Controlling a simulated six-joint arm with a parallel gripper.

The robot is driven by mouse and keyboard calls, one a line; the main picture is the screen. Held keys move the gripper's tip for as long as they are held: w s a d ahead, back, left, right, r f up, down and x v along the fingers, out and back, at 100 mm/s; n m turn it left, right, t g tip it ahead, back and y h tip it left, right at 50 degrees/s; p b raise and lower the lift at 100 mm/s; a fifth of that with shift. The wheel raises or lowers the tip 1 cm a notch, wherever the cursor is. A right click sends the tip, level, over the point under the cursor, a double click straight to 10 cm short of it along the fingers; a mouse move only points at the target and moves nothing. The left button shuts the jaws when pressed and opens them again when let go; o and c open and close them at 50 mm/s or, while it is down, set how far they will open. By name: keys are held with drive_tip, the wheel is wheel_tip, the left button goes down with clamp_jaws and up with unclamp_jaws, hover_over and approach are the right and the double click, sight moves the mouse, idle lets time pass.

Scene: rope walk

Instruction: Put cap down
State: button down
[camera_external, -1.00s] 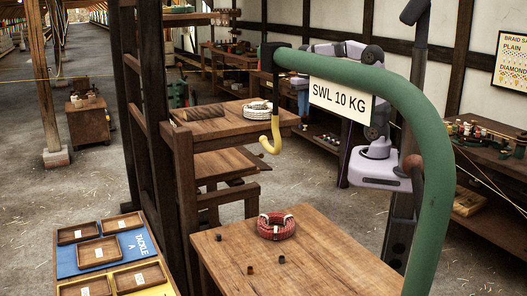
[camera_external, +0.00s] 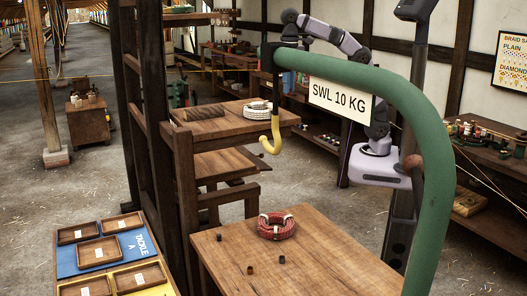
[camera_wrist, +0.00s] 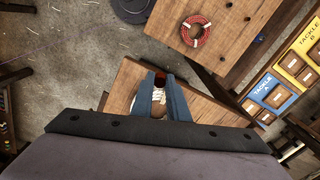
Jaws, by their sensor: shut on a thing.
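My gripper (camera_wrist: 160,90) shows in the wrist view with two blue fingers, shut on a small red thing (camera_wrist: 159,77) that looks like the cap. It is mostly hidden between the fingers. The gripper is above the wooden shelf with the white rope coil (camera_wrist: 157,101), which shows past the fingers. The coil also shows in the external view (camera_external: 258,109). There my gripper is hidden or unclear behind the green crane arm. Several small dark caps or pegs (camera_external: 282,259) stand on the front wooden table (camera_external: 330,262).
A red rope coil (camera_external: 276,226) lies on the front table. The green crane arm (camera_external: 400,100) with its yellow hook (camera_external: 270,140) curves over the scene. A tackle board (camera_external: 95,250) with wooden trays is at lower left. A dark plank-like piece (camera_external: 206,113) lies beside the white coil.

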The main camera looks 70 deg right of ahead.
drive_tip(key=s+a+f+n+b, duration=0.2)
drive_tip(key=a+f+n, duration=0.2)
drive_tip(key=a+f, duration=0.8)
drive_tip(key=n+b, duration=0.4)
drive_tip(key=n, duration=0.9)
hover_over(312, 269)
wheel_tip(312, 269, down, 27)
drive_tip(key=shift+f+p, duration=0.8)
drive_tip(key=shift+f, duration=4.05)
drive_tip(key=shift+f, duration=0.15)
drive_tip(key=c, duration=1.7)
unclamp_jaws()
